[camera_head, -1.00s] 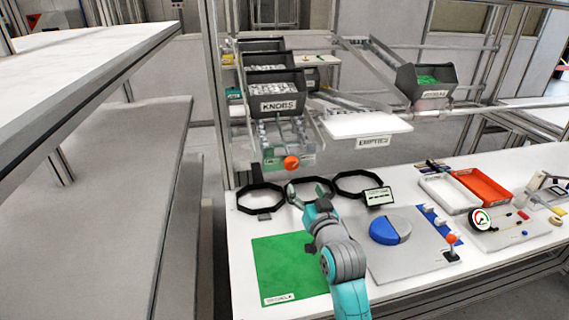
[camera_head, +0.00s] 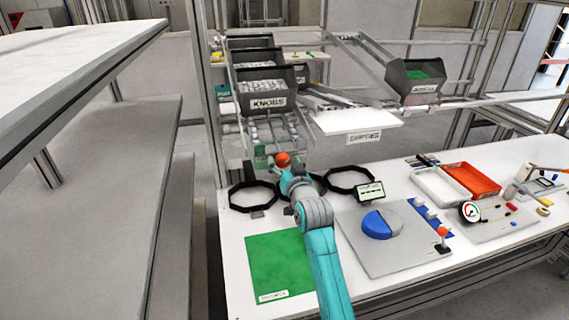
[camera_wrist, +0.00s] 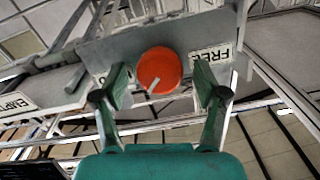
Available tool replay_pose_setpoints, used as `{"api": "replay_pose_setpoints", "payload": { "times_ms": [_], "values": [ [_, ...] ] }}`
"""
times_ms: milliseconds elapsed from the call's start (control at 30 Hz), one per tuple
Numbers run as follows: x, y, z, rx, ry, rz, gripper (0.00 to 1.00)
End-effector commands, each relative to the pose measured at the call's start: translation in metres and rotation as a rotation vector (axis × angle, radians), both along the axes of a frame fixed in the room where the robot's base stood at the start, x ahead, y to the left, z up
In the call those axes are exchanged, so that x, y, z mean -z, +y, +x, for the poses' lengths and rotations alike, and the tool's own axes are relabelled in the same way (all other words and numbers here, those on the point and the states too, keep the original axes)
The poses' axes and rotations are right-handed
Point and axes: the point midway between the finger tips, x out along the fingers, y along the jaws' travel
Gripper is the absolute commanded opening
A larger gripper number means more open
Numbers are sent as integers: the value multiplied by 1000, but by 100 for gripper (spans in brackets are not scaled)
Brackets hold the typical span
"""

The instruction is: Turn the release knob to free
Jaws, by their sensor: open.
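The orange-red release knob (camera_wrist: 160,71) sits on a grey plate (camera_wrist: 112,50) in the wrist view, with a pale pointer mark slanting toward its lower left. My green gripper (camera_wrist: 165,88) is open, one finger on each side of the knob, with gaps visible between fingers and knob. In the head view the knob (camera_head: 283,159) shows at the lower end of the rack, just above my gripper (camera_head: 288,174).
A bin marked KNOBS (camera_head: 263,88) and the EMPTIES shelf (camera_head: 357,121) are above and behind the knob. Black rings (camera_head: 348,182) lie on the bench beside my arm. A green mat (camera_head: 280,265) and a blue-and-grey disc (camera_head: 381,224) lie nearer.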

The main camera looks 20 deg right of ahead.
Motion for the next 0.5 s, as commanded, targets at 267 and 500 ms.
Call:
{"api": "replay_pose_setpoints", "payload": {
  "times_ms": [267,500],
  "values": [
    [0,0,1,0,0,0,70],
    [0,0,1,0,0,0,13]
  ]
}}
